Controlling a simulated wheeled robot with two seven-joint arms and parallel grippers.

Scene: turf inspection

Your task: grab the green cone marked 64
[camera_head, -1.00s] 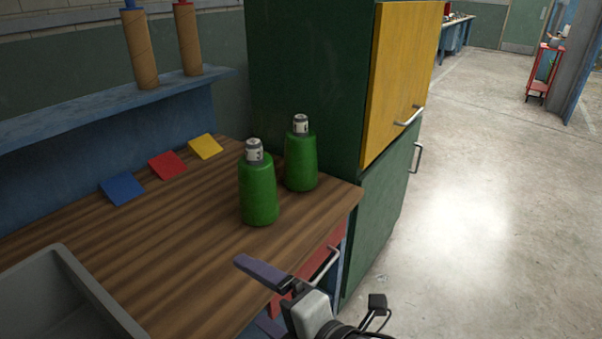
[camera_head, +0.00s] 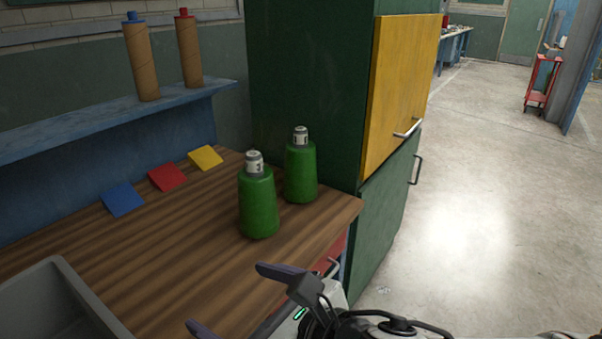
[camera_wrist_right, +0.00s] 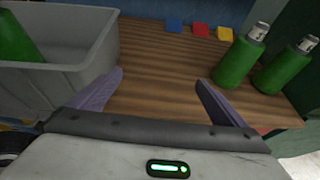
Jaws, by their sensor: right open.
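Two green cones with pale marked tops stand upright on the wooden bench: a nearer one (camera_head: 259,203) and one behind it to the right (camera_head: 300,172). Their markings are too small to read. Both also show at the upper right in the right wrist view, the left one (camera_wrist_right: 240,62) and the right one (camera_wrist_right: 284,68). My right gripper (camera_head: 230,297) is open and empty near the bench's front edge, closer to me than the cones and apart from them. In the right wrist view its fingers (camera_wrist_right: 160,78) are spread over bare wood. My left gripper is out of view.
A grey bin (camera_head: 77,289) sits at the left; a green object (camera_wrist_right: 14,42) shows inside it. Blue, red and yellow squares lie along the bench's back. A dark green cabinet (camera_head: 308,70) with a yellow door stands right behind the cones. The bench middle is clear.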

